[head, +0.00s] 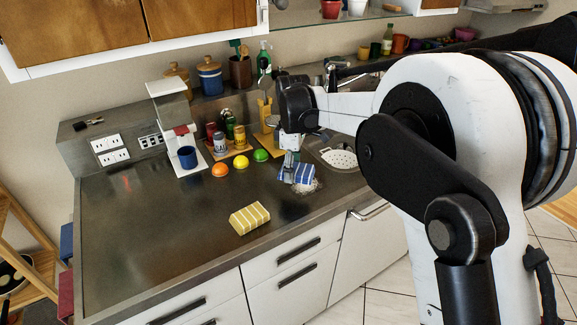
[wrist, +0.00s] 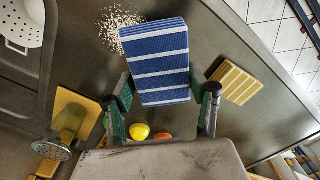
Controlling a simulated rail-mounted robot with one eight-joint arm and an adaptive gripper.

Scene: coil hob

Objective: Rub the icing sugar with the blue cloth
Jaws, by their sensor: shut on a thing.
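The blue cloth (head: 298,174), with white stripes, is held by my gripper (head: 288,157) over the counter near the sink. In the wrist view my gripper (wrist: 165,100) has its fingers on either side of the cloth (wrist: 160,65). The icing sugar (head: 304,187) is a white speckled patch on the dark counter, partly covered by the cloth in the head view. In the wrist view the icing sugar (wrist: 118,25) shows beside the cloth's upper left edge. Whether the cloth touches the counter cannot be told.
A yellow striped cloth (head: 250,218) lies on the counter's front part. Orange, yellow and green fruits (head: 241,162), a spice rack and a coffee machine (head: 176,130) with a blue mug stand behind. A white colander (head: 339,158) is in the sink. The counter's left side is clear.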

